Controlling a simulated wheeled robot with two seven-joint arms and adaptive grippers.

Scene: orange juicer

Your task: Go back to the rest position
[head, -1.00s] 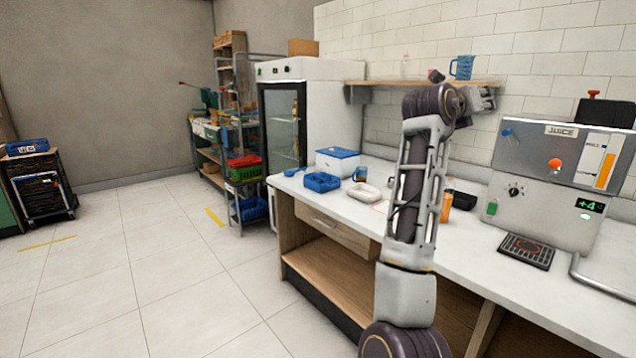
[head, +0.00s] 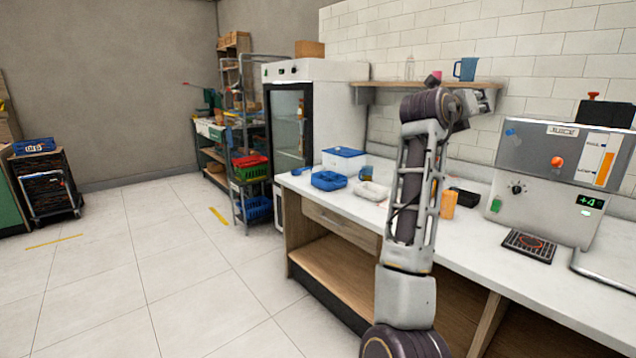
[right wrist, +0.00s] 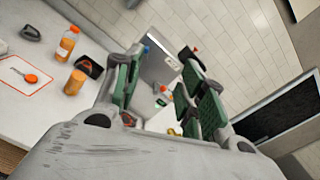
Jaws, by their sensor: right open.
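My right arm is raised in front of the counter in the head view, and its gripper (head: 482,98) is near the wall shelf. In the right wrist view the right gripper (right wrist: 165,58) has its two green-padded fingers spread apart, with nothing held between them. The grey juicer (head: 558,175) stands on the counter to the right of my arm. It also shows beyond the fingers in the wrist view (right wrist: 157,68). My left gripper is in neither view.
The white counter (head: 478,233) carries a blue tray (head: 328,181), a white dish (head: 371,191), a blue-lidded box (head: 343,160) and an orange container (head: 448,204). A blue jug (head: 465,69) stands on the shelf.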

